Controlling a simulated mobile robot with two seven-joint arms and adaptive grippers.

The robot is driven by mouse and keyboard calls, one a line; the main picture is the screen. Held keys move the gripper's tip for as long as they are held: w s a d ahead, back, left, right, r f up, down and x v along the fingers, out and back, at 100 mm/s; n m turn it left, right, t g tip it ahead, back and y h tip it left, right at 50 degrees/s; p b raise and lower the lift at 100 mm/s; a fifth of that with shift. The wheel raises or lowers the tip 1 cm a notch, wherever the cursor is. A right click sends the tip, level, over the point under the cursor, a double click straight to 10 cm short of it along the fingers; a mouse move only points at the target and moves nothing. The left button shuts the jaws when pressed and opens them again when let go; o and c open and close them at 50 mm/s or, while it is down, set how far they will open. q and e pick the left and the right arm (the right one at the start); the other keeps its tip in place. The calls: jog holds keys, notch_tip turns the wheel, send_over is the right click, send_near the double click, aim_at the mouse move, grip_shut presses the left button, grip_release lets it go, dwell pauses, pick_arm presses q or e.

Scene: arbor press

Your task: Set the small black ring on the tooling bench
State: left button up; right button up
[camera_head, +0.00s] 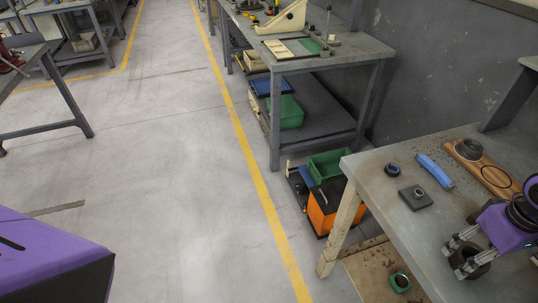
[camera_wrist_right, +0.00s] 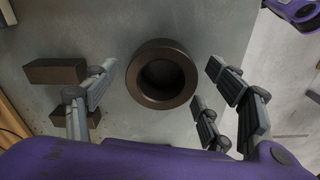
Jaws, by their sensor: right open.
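A thick dark brown-black ring (camera_wrist_right: 162,99) shows in the right wrist view, lying flat on a grey metal surface with its hole facing the camera. It lies between the spread fingers of my right gripper (camera_wrist_right: 155,105), with gaps on both sides. In the head view my right gripper (camera_head: 467,257) is low over the bench (camera_head: 412,238) at the right, and the dark ring (camera_head: 482,268) shows partly behind its fingers. The right gripper is open. Another small dark ring-like piece (camera_head: 392,169) lies near the bench's far left corner. My left gripper is out of view.
Two dark blocks (camera_wrist_right: 55,71) show left of the ring. An orange bin (camera_head: 325,209) stands on the floor beside the bench.

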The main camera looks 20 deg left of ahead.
notch_tip(320, 180, up, 11)
jog(key=shift+r+p, duration=0.2)
jog(key=shift+p, duration=0.1)
